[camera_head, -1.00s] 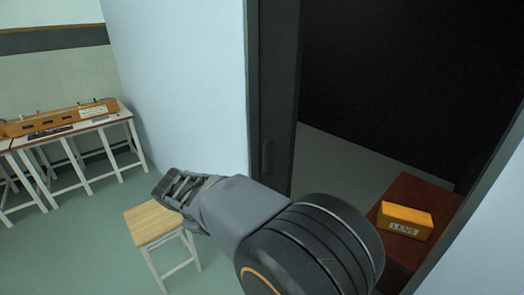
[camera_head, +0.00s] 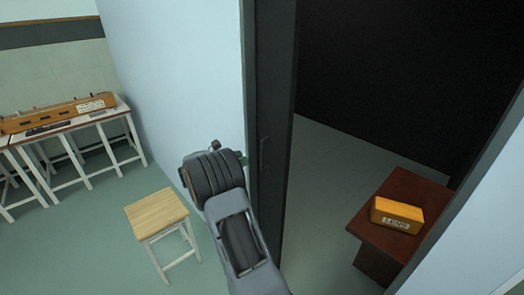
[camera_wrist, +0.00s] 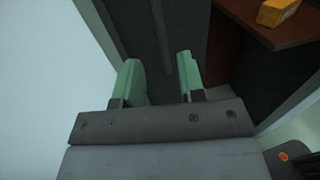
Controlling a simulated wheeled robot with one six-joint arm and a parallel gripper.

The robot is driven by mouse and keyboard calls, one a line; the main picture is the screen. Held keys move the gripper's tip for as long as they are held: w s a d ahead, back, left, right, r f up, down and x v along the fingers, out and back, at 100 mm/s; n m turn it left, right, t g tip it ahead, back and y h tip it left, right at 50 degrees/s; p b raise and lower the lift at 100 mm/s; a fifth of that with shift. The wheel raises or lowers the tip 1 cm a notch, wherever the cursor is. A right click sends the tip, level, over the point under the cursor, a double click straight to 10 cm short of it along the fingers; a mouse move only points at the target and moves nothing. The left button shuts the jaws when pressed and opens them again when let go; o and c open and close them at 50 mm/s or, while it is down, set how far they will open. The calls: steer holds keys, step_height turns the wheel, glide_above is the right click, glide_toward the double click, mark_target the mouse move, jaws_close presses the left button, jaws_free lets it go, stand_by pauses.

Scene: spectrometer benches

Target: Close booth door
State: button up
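The dark booth door (camera_head: 272,60) stands open at the left side of the booth opening. Its upright handle (camera_head: 264,153) is a slim dark bar on the door's face. My gripper (camera_head: 243,158) is just left of the handle, mostly hidden behind my own wrist, with a bit of a green finger showing. In the wrist view, the two green fingers of my gripper (camera_wrist: 161,82) are apart with nothing held between them. The handle (camera_wrist: 161,36) runs upright ahead of the gap between them. I cannot tell whether either finger touches the door (camera_wrist: 133,28).
Inside the dark booth, an orange box labelled LENS (camera_head: 397,215) sits on a brown table (camera_head: 418,190). A wooden stool (camera_head: 157,214) stands left of my arm. A pale wall (camera_head: 180,80) is beside the door. White-legged benches (camera_head: 75,126) stand far left.

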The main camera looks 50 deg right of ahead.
steer(key=p, duration=0.2)
glide_above(262, 167)
steer(key=shift+w+d, duration=0.2)
steer(key=shift+d, duration=0.05)
steer(key=shift+c, duration=0.5)
jaws_close()
